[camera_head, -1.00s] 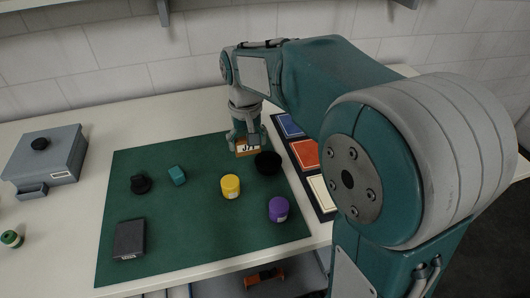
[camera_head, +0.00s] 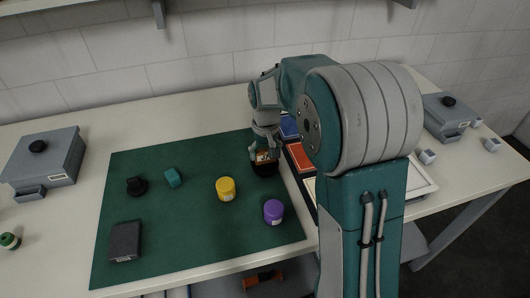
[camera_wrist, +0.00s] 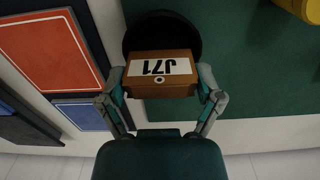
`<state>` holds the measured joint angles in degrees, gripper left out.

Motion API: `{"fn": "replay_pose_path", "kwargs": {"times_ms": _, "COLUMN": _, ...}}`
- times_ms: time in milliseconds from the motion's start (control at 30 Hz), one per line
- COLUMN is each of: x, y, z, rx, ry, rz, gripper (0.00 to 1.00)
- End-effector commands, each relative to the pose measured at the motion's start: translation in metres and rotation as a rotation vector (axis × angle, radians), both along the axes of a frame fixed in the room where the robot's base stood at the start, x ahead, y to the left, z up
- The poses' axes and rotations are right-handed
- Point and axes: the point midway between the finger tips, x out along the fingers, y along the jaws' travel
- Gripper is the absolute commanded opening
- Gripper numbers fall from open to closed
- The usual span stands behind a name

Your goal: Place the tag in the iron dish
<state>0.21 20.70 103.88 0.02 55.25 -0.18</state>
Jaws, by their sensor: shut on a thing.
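The tag (camera_wrist: 161,75) is a small brown block with a white label reading J71. My gripper (camera_wrist: 162,88) is shut on it, with a finger at each side. In the head view my gripper (camera_head: 266,155) holds the tag (camera_head: 264,157) at the dish. The iron dish (camera_head: 264,170) is black and round and stands near the right edge of the green mat. In the wrist view the dish (camera_wrist: 160,28) shows behind the tag, which covers part of it. I cannot tell whether the tag touches the dish.
On the green mat (camera_head: 180,230) stand a yellow pot (camera_head: 226,189), a purple pot (camera_head: 273,211), a teal block (camera_head: 173,177), a black knob-like piece (camera_head: 136,186) and a dark box (camera_head: 125,241). Coloured cards, including an orange one (camera_head: 299,157), lie right of the dish.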

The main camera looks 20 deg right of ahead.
Motion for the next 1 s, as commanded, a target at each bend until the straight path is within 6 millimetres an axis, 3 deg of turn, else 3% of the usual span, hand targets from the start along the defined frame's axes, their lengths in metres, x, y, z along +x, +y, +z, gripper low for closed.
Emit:
{"fn": "replay_pose_path", "kwargs": {"times_ms": 33, "x": 0.000, "y": 0.001, "z": 0.000, "rx": -0.002, "ry": 0.000, "rz": 0.001, "gripper": 0.58}}
{"fn": "replay_pose_path", "kwargs": {"times_ms": 67, "x": 0.000, "y": 0.002, "z": 0.000, "rx": -0.002, "ry": 0.001, "rz": 0.001, "gripper": 0.98}}
{"fn": "replay_pose_path", "kwargs": {"times_ms": 100, "x": 0.000, "y": 0.002, "z": 0.000, "rx": -0.002, "ry": 0.001, "rz": 0.001, "gripper": 1.00}}
{"fn": "replay_pose_path", "kwargs": {"times_ms": 633, "x": 0.000, "y": 0.001, "z": 0.005, "rx": -0.001, "ry": 0.000, "rz": 0.001, "gripper": 1.00}}
{"fn": "replay_pose_path", "kwargs": {"times_ms": 767, "x": 0.001, "y": 0.002, "z": 0.024, "rx": -0.002, "ry": -0.003, "rz": 0.001, "gripper": 1.00}}
{"fn": "replay_pose_path", "kwargs": {"times_ms": 1000, "x": 0.001, "y": 0.002, "z": 0.075, "rx": -0.002, "ry": -0.003, "rz": 0.001, "gripper": 1.00}}
